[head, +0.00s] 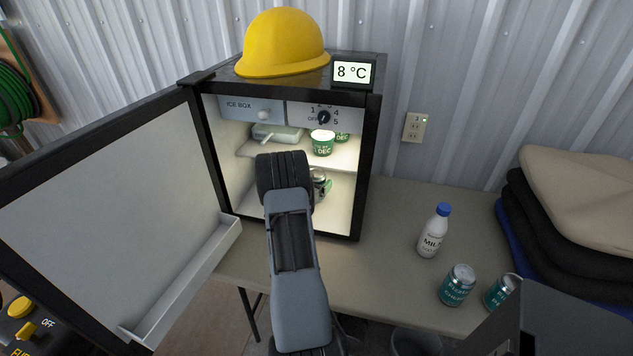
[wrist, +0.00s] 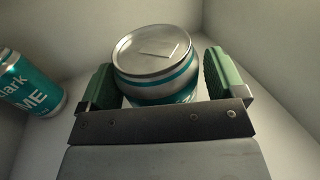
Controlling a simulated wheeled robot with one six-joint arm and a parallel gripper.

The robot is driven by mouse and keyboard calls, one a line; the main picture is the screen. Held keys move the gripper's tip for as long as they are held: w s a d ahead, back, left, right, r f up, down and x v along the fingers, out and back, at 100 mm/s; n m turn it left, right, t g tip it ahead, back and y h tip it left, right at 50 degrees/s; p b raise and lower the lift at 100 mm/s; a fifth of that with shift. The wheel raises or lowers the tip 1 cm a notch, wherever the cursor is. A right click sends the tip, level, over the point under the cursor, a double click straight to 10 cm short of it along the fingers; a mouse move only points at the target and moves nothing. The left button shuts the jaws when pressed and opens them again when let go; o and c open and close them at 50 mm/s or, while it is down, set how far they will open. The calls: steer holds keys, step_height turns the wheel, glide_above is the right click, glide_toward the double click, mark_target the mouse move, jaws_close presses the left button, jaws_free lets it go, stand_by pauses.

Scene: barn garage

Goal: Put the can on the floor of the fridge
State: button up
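The fridge (head: 369,165) stands open on the table, its interior lit. My gripper (wrist: 165,85) is inside its lower part, below the shelf (head: 343,155). A silver and teal can (wrist: 158,65) is between the green finger pads. Narrow gaps show beside it, so the fingers look open around it. The can (head: 318,187) shows partly beside my wrist in the head view. Its base is hidden, so I cannot tell whether it touches the fridge floor (head: 335,217). A second teal can (wrist: 30,85) is to the left in the wrist view.
Green-labelled tubs (head: 322,143) stand on the shelf. The fridge door (head: 110,190) is swung open left. A milk bottle (head: 433,232) and two cans (head: 457,286) (head: 500,291) stand on the table (head: 385,235). A yellow helmet (head: 285,45) and temperature display (head: 353,72) sit on top.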

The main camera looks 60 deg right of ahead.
steer(key=shift+o, duration=0.3)
steer(key=shift+a+r+p, duration=0.1)
steer(key=shift+r+p, duration=0.25)
steer(key=a+b, duration=0.1)
steer(key=a, duration=1)
steer(key=shift+a+f, duration=0.1)
steer(key=shift+a, duration=0.25)
steer(key=shift+a+r+m+g, duration=0.25)
steer(key=shift+r+m+g, duration=0.05)
steer(key=shift+r+m, duration=0.1)
steer(key=s+a+r+m+t+y, duration=0.1)
steer(key=a+m+y, duration=0.4)
steer(key=a, duration=0.8)
steer(key=s+a+r+m+t+y, duration=0.1)
steer(key=a+r+m+y, duration=0.5)
steer(key=a, duration=0.6)
steer(key=s+a+r+m+t+y, duration=0.1)
steer(key=s+a+r+m+y, duration=0.2)
steer(key=a, duration=1)
steer(key=m+y, duration=0.3)
steer(key=y, duration=0.1)
steer(key=shift+s+a+r+t, duration=0.3)
steer(key=shift+s+a+t, duration=0.05)
steer(key=shift+t, duration=0.05)
